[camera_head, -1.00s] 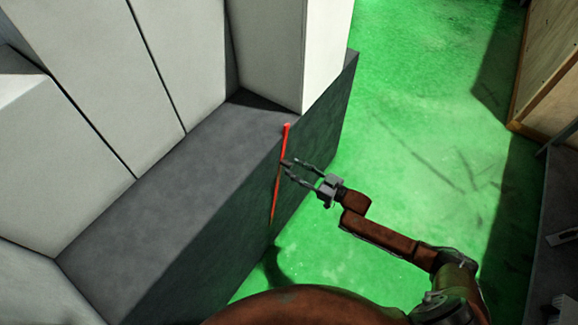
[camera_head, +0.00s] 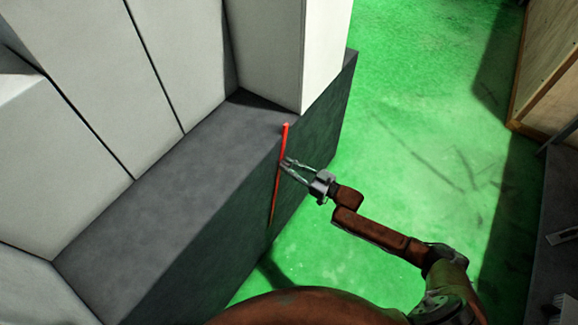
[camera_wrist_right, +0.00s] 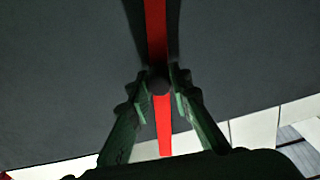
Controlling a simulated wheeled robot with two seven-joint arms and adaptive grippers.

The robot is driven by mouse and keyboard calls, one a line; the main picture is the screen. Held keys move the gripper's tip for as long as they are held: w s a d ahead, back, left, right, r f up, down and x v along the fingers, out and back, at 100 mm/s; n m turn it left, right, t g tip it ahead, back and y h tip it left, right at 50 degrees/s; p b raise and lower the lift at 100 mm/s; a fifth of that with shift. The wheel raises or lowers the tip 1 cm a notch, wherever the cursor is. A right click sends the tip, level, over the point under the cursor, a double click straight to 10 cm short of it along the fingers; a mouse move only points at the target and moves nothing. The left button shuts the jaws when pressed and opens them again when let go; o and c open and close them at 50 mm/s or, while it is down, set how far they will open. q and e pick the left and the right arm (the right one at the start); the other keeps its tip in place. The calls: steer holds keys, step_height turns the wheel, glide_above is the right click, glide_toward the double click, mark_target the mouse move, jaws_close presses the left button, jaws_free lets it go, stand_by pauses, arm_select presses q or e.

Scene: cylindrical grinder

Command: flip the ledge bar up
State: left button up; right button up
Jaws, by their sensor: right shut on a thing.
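The ledge bar (camera_head: 279,185) is a thin red bar that hangs down along the dark front face of the ledge. Its top end is at the ledge's upper edge. My right gripper (camera_head: 286,163) is at the bar's upper half, with its fingertips at the bar. In the right wrist view the red bar (camera_wrist_right: 156,35) runs down between the two fingers of my right gripper (camera_wrist_right: 160,98), and a dark round part sits on it between the fingertips. The gripper is shut on the bar. My left gripper is not in view.
The dark grey ledge (camera_head: 165,205) runs along the foot of the pale machine panels (camera_head: 110,80). A white upright block (camera_head: 290,50) stands at its far end. Green floor (camera_head: 420,130) is clear to the right. A wooden crate (camera_head: 550,75) stands at the far right.

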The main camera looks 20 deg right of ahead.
jaws_close()
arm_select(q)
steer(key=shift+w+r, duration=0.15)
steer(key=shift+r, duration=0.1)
arm_select(e)
steer(key=shift+s+a+r, duration=0.1)
steer(key=shift+s+a, duration=0.05)
